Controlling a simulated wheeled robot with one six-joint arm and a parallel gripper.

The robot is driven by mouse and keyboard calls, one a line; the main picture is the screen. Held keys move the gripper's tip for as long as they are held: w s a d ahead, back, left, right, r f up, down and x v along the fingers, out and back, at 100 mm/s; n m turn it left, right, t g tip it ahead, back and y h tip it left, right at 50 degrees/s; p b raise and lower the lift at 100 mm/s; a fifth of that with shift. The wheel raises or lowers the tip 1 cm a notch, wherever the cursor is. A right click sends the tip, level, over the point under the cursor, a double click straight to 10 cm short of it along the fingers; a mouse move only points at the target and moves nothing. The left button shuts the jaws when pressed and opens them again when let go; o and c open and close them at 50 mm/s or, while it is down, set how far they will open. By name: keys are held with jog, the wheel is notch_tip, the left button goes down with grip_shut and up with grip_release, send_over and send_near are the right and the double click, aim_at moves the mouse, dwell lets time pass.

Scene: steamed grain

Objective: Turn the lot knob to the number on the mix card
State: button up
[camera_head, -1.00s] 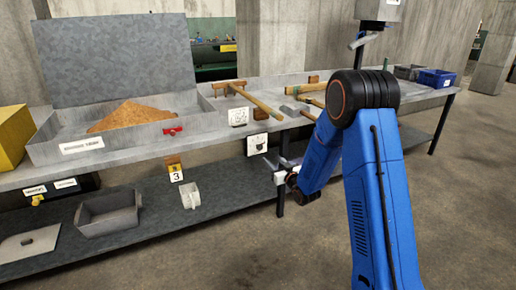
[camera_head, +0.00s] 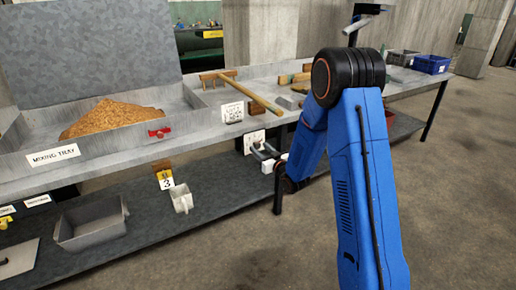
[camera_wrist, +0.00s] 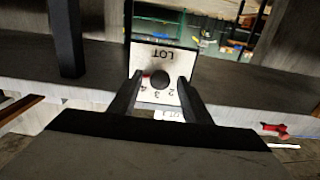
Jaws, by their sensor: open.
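The lot knob (camera_wrist: 159,80) is a dark round knob on a white plate (camera_wrist: 172,57) marked LOT, seen upside down in the wrist view, with small numbers around it. In the head view the plate (camera_head: 254,137) is on the bench's front edge. My gripper (camera_wrist: 160,75) is open, its two fingers on either side of the knob in the picture; I cannot tell whether they touch it. In the head view my gripper (camera_head: 263,151) is close in front of the plate. A white card (camera_head: 232,112) with writing too small to read fully stands on the bench above.
The mixing tray (camera_head: 100,148) with orange grain stands left on the bench, with a red-handled part (camera_head: 159,132) at its right. A wooden tool (camera_head: 252,97) lies behind the card.

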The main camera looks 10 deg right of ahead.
jog(key=shift+c, duration=0.2)
jog(key=c, duration=1)
jog(key=shift+n, duration=0.4)
jog(key=n, duration=0.3)
jog(key=shift+n, duration=0.4)
jog(key=n, duration=0.3)
jog(key=shift+n, duration=0.3)
jog(key=n, duration=0.3)
jog(key=shift+d, duration=0.1)
jog(key=shift+n, duration=2.2)
